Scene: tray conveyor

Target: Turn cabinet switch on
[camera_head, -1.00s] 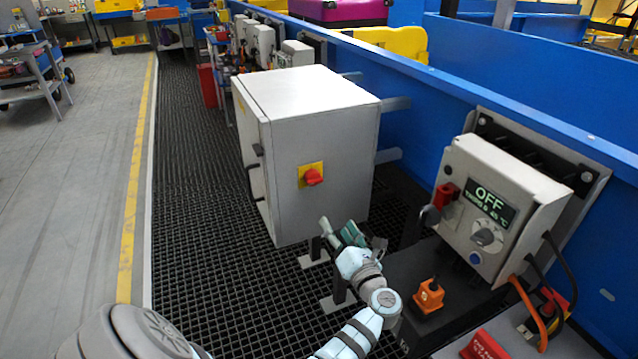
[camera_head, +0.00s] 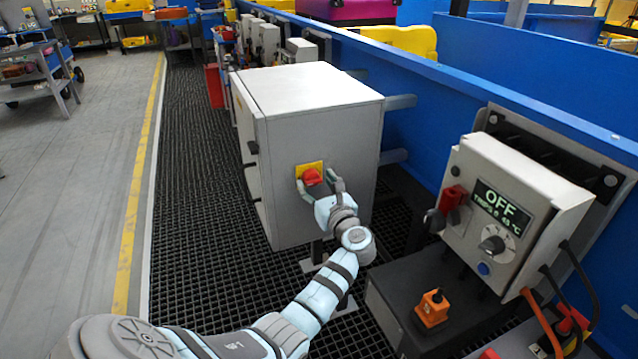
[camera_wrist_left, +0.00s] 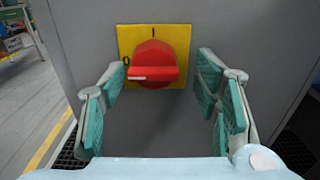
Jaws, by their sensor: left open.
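The grey cabinet (camera_head: 345,130) stands beside the blue rail. Its red rotary switch (camera_head: 312,176) sits on a yellow plate on the side facing me. In the left wrist view the red switch (camera_wrist_left: 152,64) has its handle lying level, its white mark pointing left at the "0"; an "I" mark is at the top of the yellow plate (camera_wrist_left: 180,36). My left gripper (camera_head: 322,184) is open, its fingers (camera_wrist_left: 160,95) to either side of and just below the switch, seemingly not touching it. My right gripper is not in view.
A control box (camera_head: 510,200) with a display reading "OFF" is mounted on the rail at right. An orange button block (camera_head: 432,308) sits on a dark surface (camera_head: 400,300) below it. Black grating (camera_head: 190,230) covers the floor left of the cabinet.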

